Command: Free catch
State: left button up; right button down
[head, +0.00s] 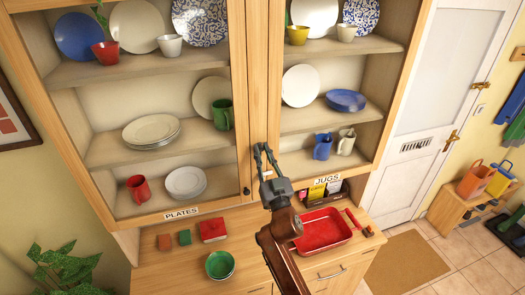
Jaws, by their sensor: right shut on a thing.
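My right gripper (264,156) is in front of the cabinet's middle upright, with its fingers pointing up. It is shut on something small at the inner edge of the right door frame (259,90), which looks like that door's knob. The fingers and palm hide most of it. A dark knob (247,190) shows on the left door frame (239,70), just left of my gripper. The cabinet holds plates (151,130), a green mug (223,115), a red mug (138,189), a blue jug (322,147) and a cream jug (346,142). My left gripper is not in view.
On the counter below are a green bowl (220,265), a red box-like thing (212,230), two small blocks and a red tray (323,230). My right arm crosses the counter. A white door (425,100) and a low bench (460,210) stand right.

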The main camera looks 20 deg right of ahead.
jog(key=c, duration=1.8)
grip_release()
jog(key=v, duration=1.2)
jog(key=shift+f, duration=0.1)
